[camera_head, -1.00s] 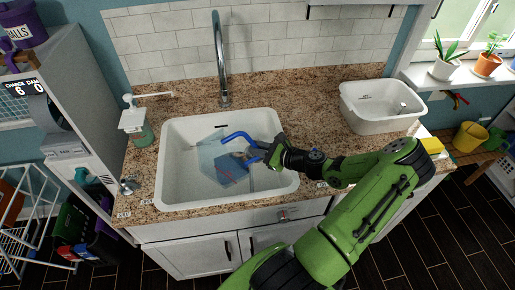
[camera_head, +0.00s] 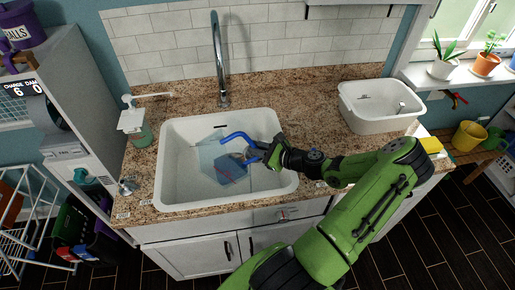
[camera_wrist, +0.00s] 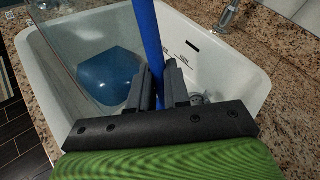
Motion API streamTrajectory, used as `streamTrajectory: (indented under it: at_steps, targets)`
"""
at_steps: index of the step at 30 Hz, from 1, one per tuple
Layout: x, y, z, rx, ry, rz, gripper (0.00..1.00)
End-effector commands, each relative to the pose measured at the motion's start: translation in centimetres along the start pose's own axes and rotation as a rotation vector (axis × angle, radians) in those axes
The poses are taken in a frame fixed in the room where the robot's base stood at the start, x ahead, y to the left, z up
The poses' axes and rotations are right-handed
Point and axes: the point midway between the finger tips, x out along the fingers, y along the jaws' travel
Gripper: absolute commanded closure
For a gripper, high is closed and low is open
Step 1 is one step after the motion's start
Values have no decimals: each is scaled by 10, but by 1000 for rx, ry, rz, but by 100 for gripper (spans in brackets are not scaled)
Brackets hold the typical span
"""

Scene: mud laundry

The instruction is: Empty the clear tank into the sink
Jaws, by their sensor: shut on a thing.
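The clear tank (camera_head: 211,153) is see-through with a blue handle (camera_head: 236,135) and a blue part (camera_head: 231,168) inside. It is tilted within the white sink (camera_head: 175,190), over the basin; I cannot tell whether it touches the bottom. My gripper (camera_head: 262,154) is at the sink's right side, shut on the blue handle. In the wrist view the handle (camera_wrist: 148,40) stands between the fingers of my gripper (camera_wrist: 160,88), and the tank's clear wall (camera_wrist: 70,70) and blue part (camera_wrist: 106,78) show at left. Any liquid in the tank cannot be made out.
The faucet (camera_head: 219,60) rises behind the sink. A soap dispenser (camera_head: 134,122) stands at left, and a white tub (camera_head: 381,118) stands on the granite counter (camera_head: 300,110) at right. Behind the sink, the counter is mostly clear.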

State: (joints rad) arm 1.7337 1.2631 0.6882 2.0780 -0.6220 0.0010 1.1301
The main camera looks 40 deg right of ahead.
Motion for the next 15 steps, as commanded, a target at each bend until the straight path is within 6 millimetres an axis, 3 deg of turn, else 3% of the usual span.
streamTrajectory:
  at_steps: [15]
  targets:
    - [-2, -3, -6, 59, -59, -3, 100]
